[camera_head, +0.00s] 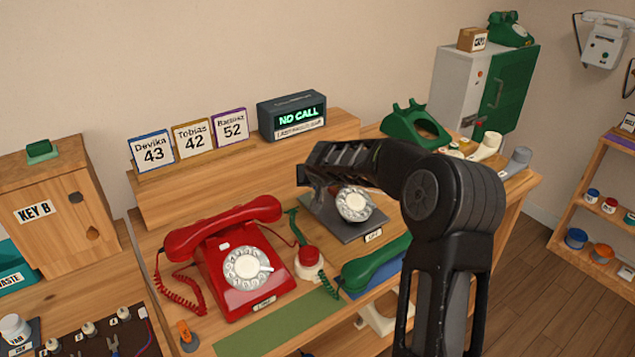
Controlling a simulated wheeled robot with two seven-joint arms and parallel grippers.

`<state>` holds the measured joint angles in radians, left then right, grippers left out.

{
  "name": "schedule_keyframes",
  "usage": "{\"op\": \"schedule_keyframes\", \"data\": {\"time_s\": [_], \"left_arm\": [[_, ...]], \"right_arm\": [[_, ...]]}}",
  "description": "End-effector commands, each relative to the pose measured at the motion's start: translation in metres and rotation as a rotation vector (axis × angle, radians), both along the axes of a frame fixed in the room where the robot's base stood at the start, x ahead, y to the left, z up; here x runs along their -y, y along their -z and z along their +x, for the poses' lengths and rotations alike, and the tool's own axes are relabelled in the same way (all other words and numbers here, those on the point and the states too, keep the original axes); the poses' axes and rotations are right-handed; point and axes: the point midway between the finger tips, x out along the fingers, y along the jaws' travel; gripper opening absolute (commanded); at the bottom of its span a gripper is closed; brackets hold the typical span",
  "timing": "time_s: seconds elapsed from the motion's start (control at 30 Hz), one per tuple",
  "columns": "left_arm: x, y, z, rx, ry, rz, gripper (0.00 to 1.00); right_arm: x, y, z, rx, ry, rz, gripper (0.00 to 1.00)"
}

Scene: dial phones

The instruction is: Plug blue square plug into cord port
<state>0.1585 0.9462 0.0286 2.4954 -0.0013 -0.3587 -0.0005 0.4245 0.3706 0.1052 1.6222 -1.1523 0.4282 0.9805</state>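I cannot pick out a blue square plug in the head view. I cannot make out a port that is clearly the cord port. A dark phone with a white dial (354,204) stands mid-table. My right arm reaches in from the lower right, bent at the elbow. Its front end, with my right gripper (312,168), is over the back of the dark phone. The arm hides part of that phone, and the fingers are too unclear to tell open from shut. My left gripper is not in view.
A red phone (245,268) with a coiled cord stands left of the dark phone. A green handset (375,262) lies to its right. An orange piece (187,336) is at the front left. A dark panel (75,345) with several knobs is lower left. The green mat (280,323) is clear.

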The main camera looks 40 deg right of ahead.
Motion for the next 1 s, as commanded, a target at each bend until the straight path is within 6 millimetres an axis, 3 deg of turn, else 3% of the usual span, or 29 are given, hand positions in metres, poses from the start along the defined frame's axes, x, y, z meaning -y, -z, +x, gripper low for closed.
{"op": "schedule_keyframes", "data": {"time_s": [1.0], "left_arm": [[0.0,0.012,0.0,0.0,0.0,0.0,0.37]], "right_arm": [[0.0,0.003,0.0,0.0,0.0,0.0,0.0]]}}
